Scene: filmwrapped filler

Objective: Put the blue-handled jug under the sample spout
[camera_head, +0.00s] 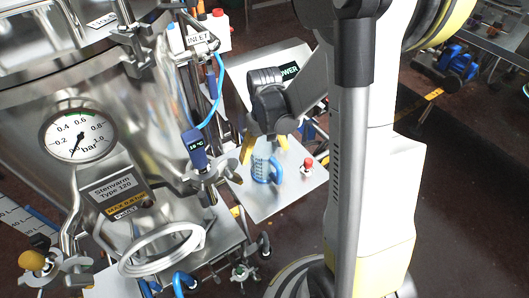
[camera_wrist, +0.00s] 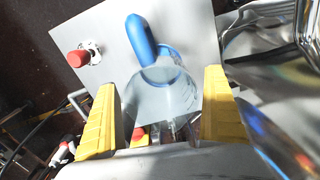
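The clear jug (camera_head: 260,168) with a blue handle (camera_head: 277,171) stands on a grey metal plate (camera_head: 298,196) in the head view. My gripper (camera_head: 264,152) is above and around it, with yellow fingers apart. In the wrist view the jug (camera_wrist: 163,97) lies between the fingers of my gripper (camera_wrist: 161,85), with a gap on each side. Its blue handle (camera_wrist: 140,38) points away from the gripper. A metal valve fitting (camera_head: 208,180) on the tank is left of the jug; I cannot tell for certain whether it is the sample spout.
A red knob (camera_head: 308,163) sits on the plate right of the jug and also shows in the wrist view (camera_wrist: 77,58). The large steel tank (camera_head: 130,130) fills the left.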

